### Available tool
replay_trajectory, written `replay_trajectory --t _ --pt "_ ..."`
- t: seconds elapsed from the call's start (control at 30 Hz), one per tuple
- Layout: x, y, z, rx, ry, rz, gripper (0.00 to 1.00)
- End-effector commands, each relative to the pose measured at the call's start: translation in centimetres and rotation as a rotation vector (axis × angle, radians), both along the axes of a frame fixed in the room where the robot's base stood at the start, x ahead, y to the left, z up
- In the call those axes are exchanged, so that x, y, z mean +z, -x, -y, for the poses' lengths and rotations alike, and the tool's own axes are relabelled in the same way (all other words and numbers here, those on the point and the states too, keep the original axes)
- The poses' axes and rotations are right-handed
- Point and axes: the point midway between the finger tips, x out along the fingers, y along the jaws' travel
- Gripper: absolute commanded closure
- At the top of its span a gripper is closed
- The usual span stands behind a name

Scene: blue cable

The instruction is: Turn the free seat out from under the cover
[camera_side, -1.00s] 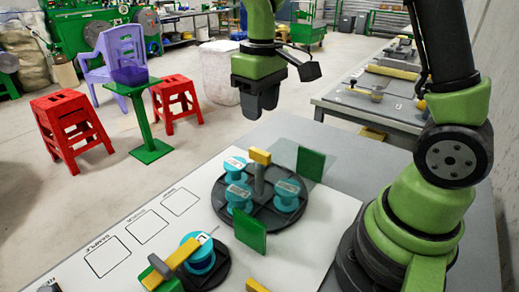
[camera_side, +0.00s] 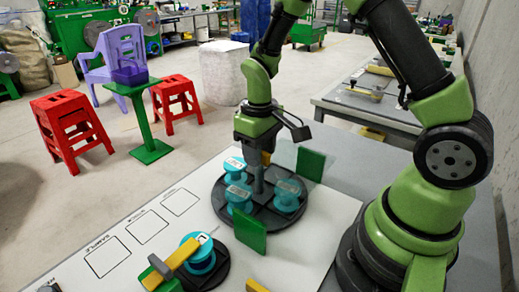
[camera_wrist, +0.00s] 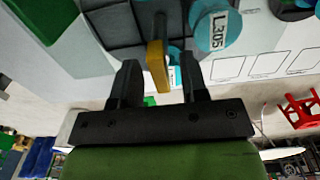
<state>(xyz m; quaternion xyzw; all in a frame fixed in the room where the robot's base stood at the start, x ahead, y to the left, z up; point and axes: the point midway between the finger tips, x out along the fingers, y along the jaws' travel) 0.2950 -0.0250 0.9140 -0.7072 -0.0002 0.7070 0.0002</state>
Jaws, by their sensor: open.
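A dark round turntable (camera_side: 262,222) lies on the white sheet and carries several teal spools (camera_side: 287,197). A grey post stands at its middle with a yellow bar (camera_wrist: 157,68) on top. A clear cover (camera_side: 284,155) reaches over the turntable's far right part, and the seat beneath it is hard to make out. My gripper (camera_side: 258,150) is down at the post. In the wrist view its open fingers (camera_wrist: 159,75) stand on either side of the yellow bar, with gaps showing on both sides. A teal spool labelled L305 (camera_wrist: 213,30) is close by the right finger.
Two green upright plates stand at the turntable's edge, one far right (camera_side: 310,164), one in front (camera_side: 249,231). A smaller dark disc with a teal spool (camera_side: 198,256) and a yellow bar (camera_side: 180,256) sits front left. Printed squares (camera_side: 147,226) lie on clear sheet at left.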

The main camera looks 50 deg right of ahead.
Motion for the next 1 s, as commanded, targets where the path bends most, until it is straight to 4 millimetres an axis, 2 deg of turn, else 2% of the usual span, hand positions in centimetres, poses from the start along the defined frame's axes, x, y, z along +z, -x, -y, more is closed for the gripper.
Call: replay_trajectory --t 0.07,0.1,0.27,0.67,1.0 --pt "0.02 0.0 0.0 0.0 0.0 0.0 0.6" --pt "0.03 0.0 0.0 0.0 0.0 0.0 0.64" --pt "0.04 0.0 0.0 0.0 0.0 0.0 1.0" --pt "0.07 0.0 -0.01 0.016 0.0 0.0 1.0" --pt "0.08 0.0 -0.01 0.128 0.0 0.0 1.0"
